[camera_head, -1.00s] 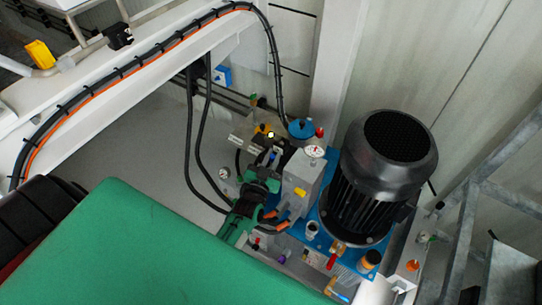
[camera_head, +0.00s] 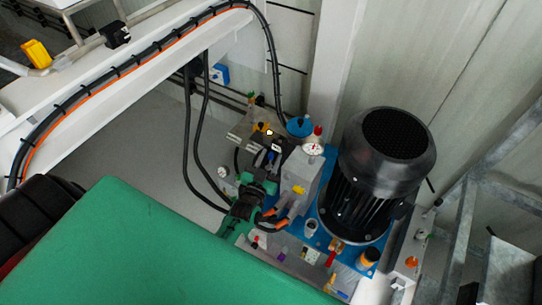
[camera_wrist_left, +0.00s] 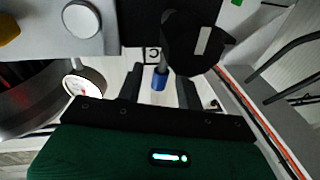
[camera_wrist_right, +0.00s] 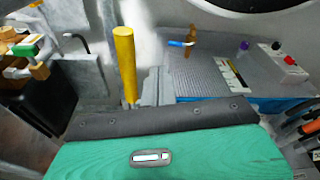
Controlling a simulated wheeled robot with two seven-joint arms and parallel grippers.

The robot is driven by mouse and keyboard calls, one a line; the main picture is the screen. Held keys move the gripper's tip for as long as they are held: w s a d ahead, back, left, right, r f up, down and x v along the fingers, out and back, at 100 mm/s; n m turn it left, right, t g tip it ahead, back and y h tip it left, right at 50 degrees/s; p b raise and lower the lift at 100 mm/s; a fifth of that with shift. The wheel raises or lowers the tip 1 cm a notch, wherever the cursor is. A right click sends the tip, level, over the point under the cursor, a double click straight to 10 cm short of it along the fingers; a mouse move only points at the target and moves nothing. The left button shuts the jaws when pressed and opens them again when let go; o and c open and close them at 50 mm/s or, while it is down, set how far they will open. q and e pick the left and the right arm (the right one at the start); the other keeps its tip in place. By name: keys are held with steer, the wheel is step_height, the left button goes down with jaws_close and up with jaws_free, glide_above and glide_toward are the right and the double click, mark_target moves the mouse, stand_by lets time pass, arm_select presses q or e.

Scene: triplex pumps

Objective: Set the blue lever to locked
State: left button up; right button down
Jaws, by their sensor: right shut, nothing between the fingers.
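A lever with a blue tip (camera_wrist_left: 159,80) shows in the left wrist view, with its pale shaft running up to a dark housing. My left gripper (camera_wrist_left: 161,92) is open, with one finger on each side of the blue tip. I cannot tell whether either finger touches it. In the head view my left gripper (camera_head: 268,168) reaches into the pump unit from the lower left, and the lever is hard to make out there. My right gripper (camera_wrist_right: 154,87) is shut and empty in the right wrist view, in front of a grey deck.
A black motor (camera_head: 385,165) stands right of the lever area on a blue base. A gauge (camera_wrist_left: 85,85) sits close to my left gripper. Black hoses (camera_head: 190,140) hang at the left. A yellow post (camera_wrist_right: 125,65) stands near my right gripper.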

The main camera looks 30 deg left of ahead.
arm_select(q)
steer(key=s+d+f, duration=0.1)
steer(key=s, duration=1.1)
steer(key=shift+s+d+f, duration=0.2)
steer(key=shift+f, duration=0.1)
arm_select(e)
steer(key=shift+w+a+r, duration=0.1)
steer(key=shift+r, duration=0.5)
arm_select(q)
steer(key=shift+c, duration=0.3)
